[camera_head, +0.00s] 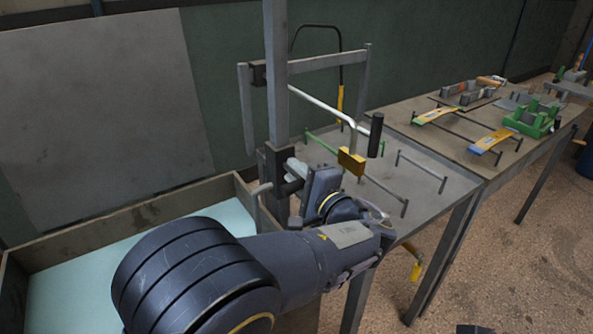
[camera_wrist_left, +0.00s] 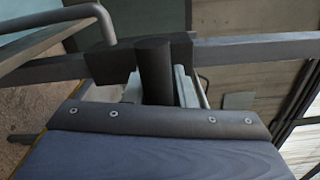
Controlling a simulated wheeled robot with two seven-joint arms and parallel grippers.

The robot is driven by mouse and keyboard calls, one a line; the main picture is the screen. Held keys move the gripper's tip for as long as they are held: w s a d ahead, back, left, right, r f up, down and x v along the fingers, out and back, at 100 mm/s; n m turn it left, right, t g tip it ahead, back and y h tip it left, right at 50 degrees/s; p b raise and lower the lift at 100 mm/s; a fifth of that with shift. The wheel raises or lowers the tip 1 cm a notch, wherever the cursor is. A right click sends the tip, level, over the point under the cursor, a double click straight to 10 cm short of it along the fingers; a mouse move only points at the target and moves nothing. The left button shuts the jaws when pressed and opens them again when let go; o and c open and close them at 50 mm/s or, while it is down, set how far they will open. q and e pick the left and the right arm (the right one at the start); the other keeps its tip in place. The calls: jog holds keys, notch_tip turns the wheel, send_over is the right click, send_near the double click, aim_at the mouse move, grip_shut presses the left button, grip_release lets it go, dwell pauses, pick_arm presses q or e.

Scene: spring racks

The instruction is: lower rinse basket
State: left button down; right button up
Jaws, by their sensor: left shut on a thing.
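My left gripper (camera_head: 291,178) is at the upright grey post (camera_head: 277,85), beside the dark carriage block low on it. In the left wrist view my left gripper (camera_wrist_left: 160,92) is shut on a dark upright cylindrical grip (camera_wrist_left: 154,62). A dark block (camera_wrist_left: 108,65) and a grey bar (camera_wrist_left: 245,48) show behind this grip. A bent grey rod (camera_wrist_left: 98,12) stands beside it. The grip itself is mostly hidden in the head view. I cannot make out a basket in either view. My right gripper does not show.
A tank (camera_head: 130,218) with pale blue liquid (camera_head: 75,280) lies at left below my arm. The table (camera_head: 440,187) holds low green and grey rails.

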pick_arm(q)
notch_tip(320, 180, down, 5)
jog(key=b, duration=0.2)
jog(key=shift+b, duration=0.35)
jog(key=shift+s+f, duration=0.1)
jog(key=shift+f, duration=0.1)
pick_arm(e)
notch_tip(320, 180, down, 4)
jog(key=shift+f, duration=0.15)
pick_arm(q)
jog(key=c, duration=1.2)
grip_release()
jog(key=shift+r, duration=0.1)
jog(key=shift+d, duration=0.1)
jog(key=v, duration=0.7)
jog(key=shift+s+d, duration=0.2)
jog(key=shift+s, duration=0.1)
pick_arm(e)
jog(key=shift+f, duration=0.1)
